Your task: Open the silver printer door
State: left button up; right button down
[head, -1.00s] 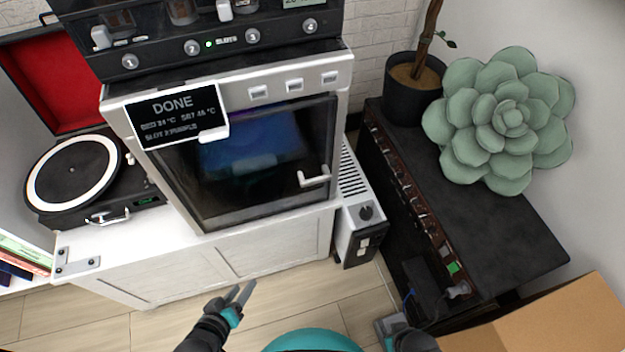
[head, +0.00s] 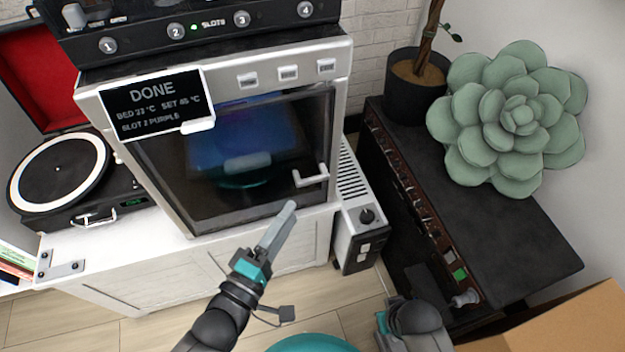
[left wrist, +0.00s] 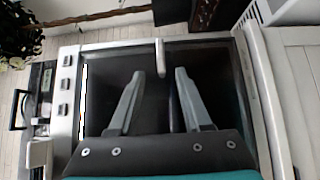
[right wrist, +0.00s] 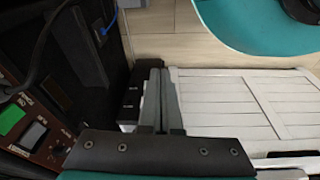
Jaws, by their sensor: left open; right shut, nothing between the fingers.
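The silver printer (head: 341,90) stands on a white cabinet. Its dark glass door (head: 215,205) looks shut, with a pale bar handle (head: 312,178) at its right side. A screen (head: 155,103) on the printer reads DONE. My left gripper (head: 288,212) is open and empty, in front of the door's lower edge, a little below and left of the handle in the head view. In the left wrist view its open fingers (left wrist: 154,85) point at the door, with the handle (left wrist: 161,58) just beyond them. My right gripper (right wrist: 160,82) is shut and empty, low in front of the cabinet.
A turntable (head: 60,180) stands left of the printer. A heater (head: 362,225) stands right of the cabinet. Floor shows before the cabinet.

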aim_at(311, 183)
pick_arm(q)
jog(key=b+x, duration=0.2)
jog(key=x, duration=0.6)
jog(key=shift+w+d+f, duration=0.1)
jog(key=shift+w, duration=0.1)
jog(key=shift+b+x, duration=0.55)
jog(key=shift+x, duration=0.45)
pick_arm(e)
jog(key=w+r+t, duration=0.1)
jog(key=w+r, duration=0.2)
jog(key=r, duration=0.3)
jog(key=shift+a+r, duration=0.25)
jog(key=shift+r, duration=0.05)
jog(key=shift+w, duration=0.1)
pick_arm(q)
grip_shut()
